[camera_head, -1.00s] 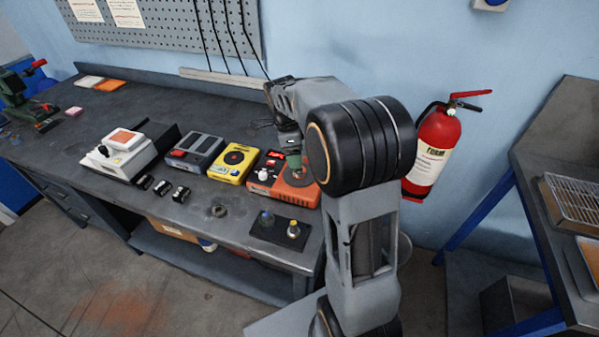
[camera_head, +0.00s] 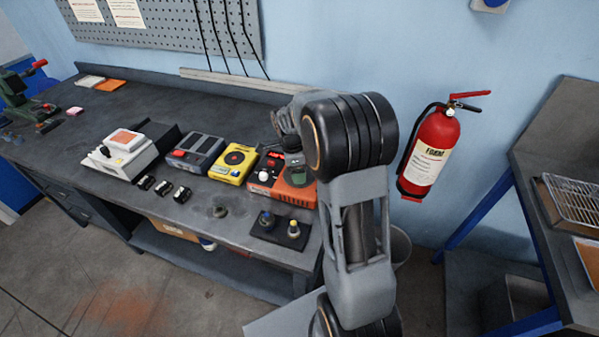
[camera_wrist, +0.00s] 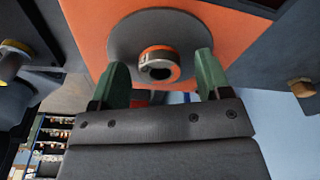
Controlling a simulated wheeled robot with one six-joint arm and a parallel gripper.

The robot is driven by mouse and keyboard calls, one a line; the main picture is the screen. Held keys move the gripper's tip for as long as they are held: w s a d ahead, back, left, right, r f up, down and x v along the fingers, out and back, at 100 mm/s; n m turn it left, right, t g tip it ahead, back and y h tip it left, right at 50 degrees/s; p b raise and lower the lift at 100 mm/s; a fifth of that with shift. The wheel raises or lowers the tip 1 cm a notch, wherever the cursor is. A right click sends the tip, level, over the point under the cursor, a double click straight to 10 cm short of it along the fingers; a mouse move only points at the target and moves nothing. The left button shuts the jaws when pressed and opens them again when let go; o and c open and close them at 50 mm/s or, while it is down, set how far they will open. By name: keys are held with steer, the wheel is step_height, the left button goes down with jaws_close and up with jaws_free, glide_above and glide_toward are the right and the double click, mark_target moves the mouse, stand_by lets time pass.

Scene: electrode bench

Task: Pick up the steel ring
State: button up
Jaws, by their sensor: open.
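A short shiny ring-shaped piece, which looks like the steel ring (camera_wrist: 158,65), stands on a round grey disc (camera_wrist: 125,42) on the orange instrument in the wrist view. Its inside shows orange and dark tones. My gripper (camera_wrist: 162,68) is open, with one green fingertip on each side of the ring and gaps between. In the head view my gripper (camera_head: 296,172) is over the right part of the orange instrument (camera_head: 262,188), and my arm hides the ring there.
A yellow instrument (camera_head: 232,163) and a grey one (camera_head: 195,152) stand to the left. A dark plate (camera_head: 268,237) with two small upright parts lies in front, and a small dark piece (camera_head: 220,211) is left of it. A fire extinguisher (camera_head: 428,155) hangs on the wall to the right.

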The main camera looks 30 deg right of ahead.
steer(key=c, duration=1.2)
steer(key=shift+o, duration=0.2)
steer(key=shift+r, duration=0.15)
